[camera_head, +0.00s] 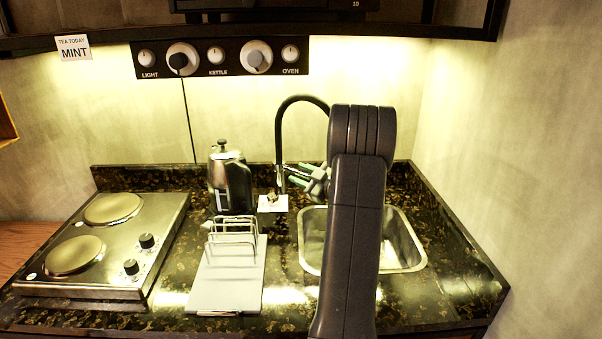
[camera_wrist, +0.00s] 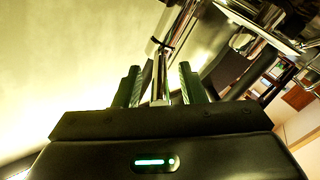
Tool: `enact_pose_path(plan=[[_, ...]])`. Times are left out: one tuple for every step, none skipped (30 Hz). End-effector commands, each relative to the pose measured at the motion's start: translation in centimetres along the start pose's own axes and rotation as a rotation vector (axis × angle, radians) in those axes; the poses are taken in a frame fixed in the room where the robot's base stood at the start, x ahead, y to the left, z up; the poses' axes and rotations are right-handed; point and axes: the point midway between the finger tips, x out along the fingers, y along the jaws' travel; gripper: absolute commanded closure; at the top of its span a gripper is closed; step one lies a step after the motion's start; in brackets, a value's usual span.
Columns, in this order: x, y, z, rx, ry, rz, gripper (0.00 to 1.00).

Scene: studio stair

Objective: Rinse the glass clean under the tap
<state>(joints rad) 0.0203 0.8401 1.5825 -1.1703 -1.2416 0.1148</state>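The tap (camera_head: 302,99) is a tall black gooseneck with a metal lower end, standing behind the sink (camera_head: 404,250). My gripper (camera_head: 293,176) has green-padded fingers and is beside the tap's metal end, pointing left. In the wrist view my gripper (camera_wrist: 158,84) is open. A slim metal piece (camera_wrist: 161,72) stands between its fingers, with gaps visible on both sides; it looks like part of the tap. I cannot tell whether it touches a finger. I see no glass in either view. My arm hides the middle of the sink.
A steel kettle (camera_head: 229,181) stands left of the tap. A wire rack (camera_head: 233,238) stands on a pale board (camera_head: 225,287). A small white square (camera_head: 266,207) is by the tap. A two-plate hob (camera_head: 121,240) is at left. A wall shelf (camera_head: 110,34) hangs above.

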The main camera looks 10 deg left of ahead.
Motion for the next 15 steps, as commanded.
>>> enact_pose_path(plan=[[0.27,-0.01,-0.02,0.0,0.001,-0.001,0.63],[0.34,-0.01,-0.01,0.0,0.0,-0.001,0.63],[0.4,-0.01,0.0,0.0,0.0,0.0,0.63],[0.42,-0.01,0.01,0.0,0.0,0.0,0.63],[0.43,0.0,0.01,0.0,0.0,0.0,0.63],[0.43,0.0,0.02,0.0,0.0,0.0,0.63],[0.42,0.0,0.02,0.0,0.0,0.0,0.63],[0.41,0.0,0.02,0.0,0.0,0.0,0.63],[0.41,0.0,0.02,0.0,0.0,0.0,0.63],[0.4,0.0,0.02,0.0,0.0,0.0,0.63],[0.4,0.0,0.02,0.0,0.0,0.0,0.69],[0.39,0.0,0.02,0.0,0.0,0.0,0.77],[0.39,0.0,0.01,0.0,0.0,0.0,0.83],[0.39,0.0,0.01,0.0,0.0,0.0,0.89],[0.39,0.0,0.01,0.0,0.0,0.0,0.96]])
